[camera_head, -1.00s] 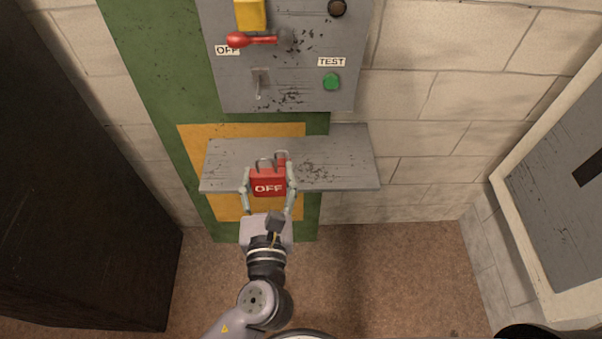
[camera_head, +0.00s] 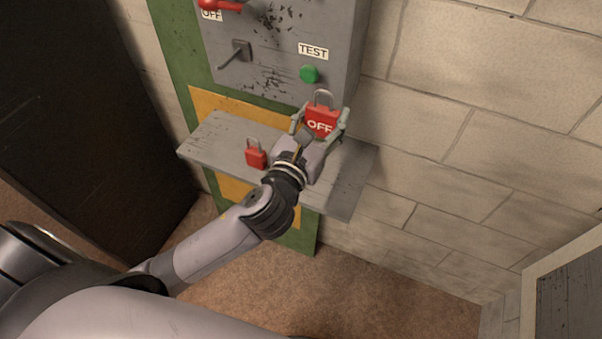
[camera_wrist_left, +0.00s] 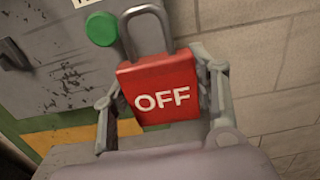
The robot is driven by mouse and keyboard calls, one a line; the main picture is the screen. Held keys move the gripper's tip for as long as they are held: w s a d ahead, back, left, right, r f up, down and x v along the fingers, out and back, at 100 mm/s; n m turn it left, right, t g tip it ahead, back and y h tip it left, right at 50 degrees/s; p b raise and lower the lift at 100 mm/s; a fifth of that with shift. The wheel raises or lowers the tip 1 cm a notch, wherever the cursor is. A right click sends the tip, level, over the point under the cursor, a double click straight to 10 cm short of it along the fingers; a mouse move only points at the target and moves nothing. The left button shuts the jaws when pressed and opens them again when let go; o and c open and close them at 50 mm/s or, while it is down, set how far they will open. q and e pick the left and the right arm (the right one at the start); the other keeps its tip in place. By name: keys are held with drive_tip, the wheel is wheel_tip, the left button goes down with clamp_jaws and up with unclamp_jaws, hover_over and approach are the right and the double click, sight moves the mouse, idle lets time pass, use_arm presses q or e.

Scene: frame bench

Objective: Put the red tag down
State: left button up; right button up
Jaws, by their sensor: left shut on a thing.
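The red tag (camera_head: 321,119), marked OFF and with a grey shackle on top, is held upright between the fingers of my left gripper (camera_head: 320,124). The gripper is shut on its sides. The tag is over the right part of the grey shelf (camera_head: 215,140), below the green button; it seems raised off the shelf, though the gripper hides the space under it. In the left wrist view the tag (camera_wrist_left: 160,92) fills the middle, with a finger at each side. My right gripper is not in view.
A small red padlock (camera_head: 256,155) stands on the shelf, left of my left gripper. The grey panel behind bears a green TEST button (camera_head: 309,74), a lever (camera_head: 236,54) and a red handle (camera_head: 222,5). A dark cabinet (camera_head: 75,105) stands at the left. The shelf's right end is bare.

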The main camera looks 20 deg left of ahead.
use_arm(q)
wheel_tip(320, 180, down, 13)
drive_tip(key=b, duration=0.4)
drive_tip(key=shift+a+f, duration=0.1)
drive_tip(key=shift+f, duration=0.1)
drive_tip(key=shift+f+b, duration=0.45)
drive_tip(key=shift+f, duration=0.1)
wheel_tip(320, 180, down, 4)
drive_tip(key=shift+r+b, duration=0.1)
drive_tip(key=shift+b, duration=0.85)
drive_tip(key=shift+f, duration=0.2)
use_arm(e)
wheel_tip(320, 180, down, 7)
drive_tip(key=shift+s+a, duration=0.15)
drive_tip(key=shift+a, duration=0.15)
use_arm(q)
drive_tip(key=shift+f, duration=0.1)
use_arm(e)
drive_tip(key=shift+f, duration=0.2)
use_arm(q)
drive_tip(key=shift+f, duration=0.15)
drive_tip(key=o, duration=1.2)
drive_tip(key=shift+c, duration=0.2)
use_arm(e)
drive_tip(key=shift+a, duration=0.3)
